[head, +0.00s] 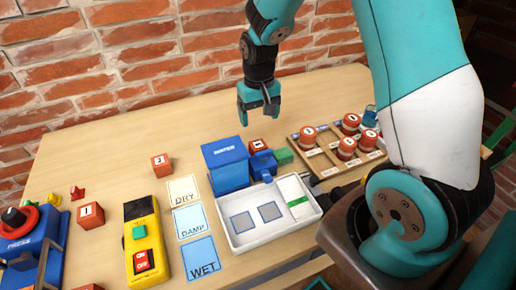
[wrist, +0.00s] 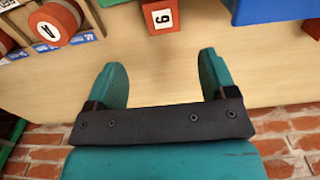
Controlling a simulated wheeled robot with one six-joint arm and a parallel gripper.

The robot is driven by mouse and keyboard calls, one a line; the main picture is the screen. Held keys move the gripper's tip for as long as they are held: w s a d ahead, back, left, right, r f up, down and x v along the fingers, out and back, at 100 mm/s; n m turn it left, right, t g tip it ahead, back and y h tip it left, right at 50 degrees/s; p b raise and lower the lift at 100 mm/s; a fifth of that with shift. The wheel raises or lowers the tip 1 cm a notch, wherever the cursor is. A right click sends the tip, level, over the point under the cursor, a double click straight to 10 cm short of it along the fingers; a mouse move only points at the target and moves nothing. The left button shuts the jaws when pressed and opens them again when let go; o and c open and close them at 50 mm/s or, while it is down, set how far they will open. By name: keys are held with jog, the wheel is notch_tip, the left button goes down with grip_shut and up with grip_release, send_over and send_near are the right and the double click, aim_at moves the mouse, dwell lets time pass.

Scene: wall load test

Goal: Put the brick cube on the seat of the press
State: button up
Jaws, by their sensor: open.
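Several brick-red cubes with white letter labels are on the table. One marked J (head: 161,166) stands near the wall, one marked I (head: 90,215) stands close to the press, and one (head: 257,146) is by the blue box. A red cube with a labelled face (wrist: 160,17) shows ahead of the fingers in the wrist view. The blue press (head: 38,254) with its red wheel is at the far left, cut by the picture edge; I cannot make out its seat clearly. My gripper (head: 259,106) is open and empty above the table's back, apart from every cube.
A yellow switch box (head: 147,250), DRY, DAMP and WET cards (head: 188,221) and a white tray (head: 235,241) fill the middle front. A blue box (head: 225,160) and a rack of red round pieces (head: 318,165) stand to the right. The brick wall (head: 110,60) is close behind.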

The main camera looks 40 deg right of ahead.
aim_at(257, 143)
jog(key=f, duration=0.5)
jog(key=f+p, duration=0.1)
jog(key=f, duration=0.5)
jog(key=shift+a+f, duration=0.2)
jog(key=shift+f, duration=0.05)
jog(key=c, duration=1.2)
jog(key=shift+o, duration=0.2)
jog(key=shift+r, duration=0.15)
notch_tip(257, 143, up, 20)
